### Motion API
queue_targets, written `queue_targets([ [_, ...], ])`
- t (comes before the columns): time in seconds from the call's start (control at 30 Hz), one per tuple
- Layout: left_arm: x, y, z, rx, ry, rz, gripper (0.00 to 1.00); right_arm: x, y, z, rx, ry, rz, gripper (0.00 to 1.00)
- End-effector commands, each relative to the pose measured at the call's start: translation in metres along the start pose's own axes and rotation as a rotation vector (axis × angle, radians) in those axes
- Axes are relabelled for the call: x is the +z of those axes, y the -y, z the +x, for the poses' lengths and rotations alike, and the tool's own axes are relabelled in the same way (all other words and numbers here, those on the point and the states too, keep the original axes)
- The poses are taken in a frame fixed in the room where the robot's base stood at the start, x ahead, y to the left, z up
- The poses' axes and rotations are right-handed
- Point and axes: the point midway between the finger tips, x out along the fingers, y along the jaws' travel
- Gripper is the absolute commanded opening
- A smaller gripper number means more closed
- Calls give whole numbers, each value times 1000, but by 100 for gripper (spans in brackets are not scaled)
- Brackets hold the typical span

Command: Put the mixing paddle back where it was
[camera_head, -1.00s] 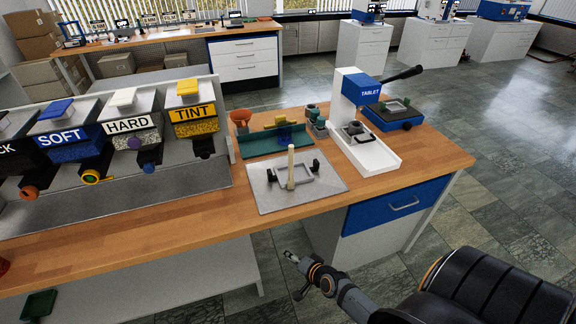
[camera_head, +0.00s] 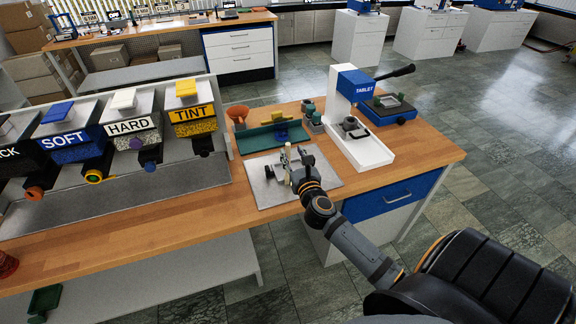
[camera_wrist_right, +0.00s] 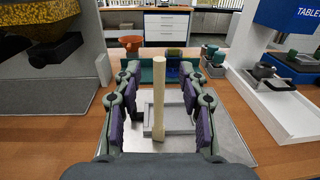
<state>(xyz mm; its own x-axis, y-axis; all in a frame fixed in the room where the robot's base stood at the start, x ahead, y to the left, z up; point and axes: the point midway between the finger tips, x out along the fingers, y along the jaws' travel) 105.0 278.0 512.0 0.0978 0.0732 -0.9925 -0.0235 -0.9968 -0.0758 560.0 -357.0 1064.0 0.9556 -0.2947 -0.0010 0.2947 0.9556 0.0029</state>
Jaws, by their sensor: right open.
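The mixing paddle, seemingly the pale stick (camera_head: 287,166), stands upright by a grey frame with dark knobs on the metal plate (camera_head: 266,200). The stick also shows in the right wrist view (camera_wrist_right: 159,98), rising in front of the grey frame (camera_wrist_right: 176,118). My right gripper (camera_head: 294,160) is over the plate at the stick. In the right wrist view its open fingers (camera_wrist_right: 163,85) are on either side of the stick, with gaps on both sides. The stick's lower end is partly hidden in the head view. My left gripper is not in view.
A teal tray (camera_head: 252,143) lies behind the plate, with an orange funnel (camera_head: 237,114) beyond it. The white tablet press (camera_head: 374,155) stands to the right. Dispensers labelled SOFT, HARD and TINT (camera_head: 194,117) stand to the left. Bare wood lies along the front edge.

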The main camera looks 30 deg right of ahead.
Motion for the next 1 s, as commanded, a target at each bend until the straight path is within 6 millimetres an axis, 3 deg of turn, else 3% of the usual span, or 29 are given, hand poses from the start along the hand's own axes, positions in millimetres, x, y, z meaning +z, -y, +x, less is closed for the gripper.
queue_targets([
  [0.23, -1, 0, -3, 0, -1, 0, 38, 0, 0, 13, 0, 1, 0, 42],
  [0.5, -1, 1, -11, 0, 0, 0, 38, -4, 0, 54, 1, -1, -2, 42],
  [0.77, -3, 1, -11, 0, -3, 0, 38, -6, 0, 58, 2, -2, -2, 42],
  [1.0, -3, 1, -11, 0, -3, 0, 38, -6, 0, 58, 2, -2, -3, 9],
])
